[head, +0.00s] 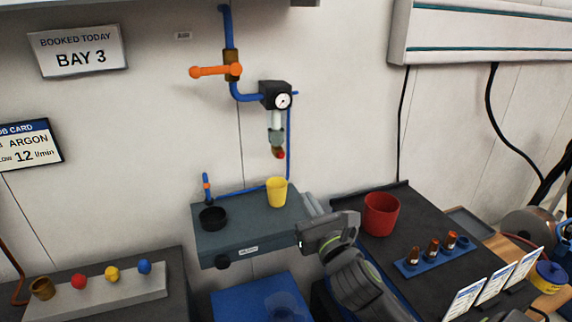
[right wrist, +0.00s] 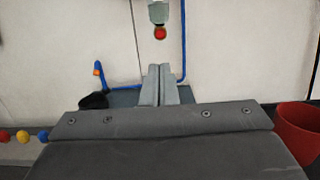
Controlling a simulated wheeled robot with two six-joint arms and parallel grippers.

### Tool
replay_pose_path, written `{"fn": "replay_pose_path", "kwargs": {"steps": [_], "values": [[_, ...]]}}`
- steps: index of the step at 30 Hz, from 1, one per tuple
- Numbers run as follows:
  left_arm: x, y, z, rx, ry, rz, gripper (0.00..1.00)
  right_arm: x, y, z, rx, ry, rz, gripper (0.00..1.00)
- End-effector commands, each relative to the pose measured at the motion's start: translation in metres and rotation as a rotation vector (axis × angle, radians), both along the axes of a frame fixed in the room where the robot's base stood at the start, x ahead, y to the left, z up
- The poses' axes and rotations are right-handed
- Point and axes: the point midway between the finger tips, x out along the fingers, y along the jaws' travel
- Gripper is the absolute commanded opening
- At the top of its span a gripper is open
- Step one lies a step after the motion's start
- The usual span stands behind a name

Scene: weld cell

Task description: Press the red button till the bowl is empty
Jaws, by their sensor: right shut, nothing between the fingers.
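A red button (head: 281,154) sits at the lower end of a wall-mounted filter, under its pale bowl (head: 276,121) with a grey-green lower part. The red button (right wrist: 160,33) and the bowl's lower part (right wrist: 158,12) also show at the top of the right wrist view. I cannot tell how much liquid the bowl holds. My right gripper (head: 308,200) is shut and empty, to the right of a yellow cup (head: 277,192), below and right of the button. In the right wrist view its closed fingers (right wrist: 158,68) point up below the button, apart from it. My left gripper is not in view.
A grey shelf (head: 236,238) carries the yellow cup and a black dish (head: 212,219). An orange-handled valve (head: 210,71) and gauge (head: 283,100) are above. A red bucket (head: 381,214) stands right. Red, yellow and blue knobs (head: 112,273) stand lower left.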

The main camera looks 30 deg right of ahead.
Motion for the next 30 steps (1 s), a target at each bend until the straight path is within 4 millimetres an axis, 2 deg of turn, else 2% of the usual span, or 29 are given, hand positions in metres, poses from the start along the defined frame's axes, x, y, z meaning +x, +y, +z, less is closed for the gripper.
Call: {"fn": "replay_pose_path", "kwargs": {"steps": [7,11,30], "values": [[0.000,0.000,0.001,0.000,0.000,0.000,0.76,0.001,0.000,0.000,0.003,0.000,0.000,0.00],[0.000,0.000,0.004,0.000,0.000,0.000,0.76,0.011,-0.002,0.003,0.003,-0.001,0.000,0.00],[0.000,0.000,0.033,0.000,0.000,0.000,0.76,0.115,-0.028,0.019,0.005,0.001,0.000,0.00]]}}
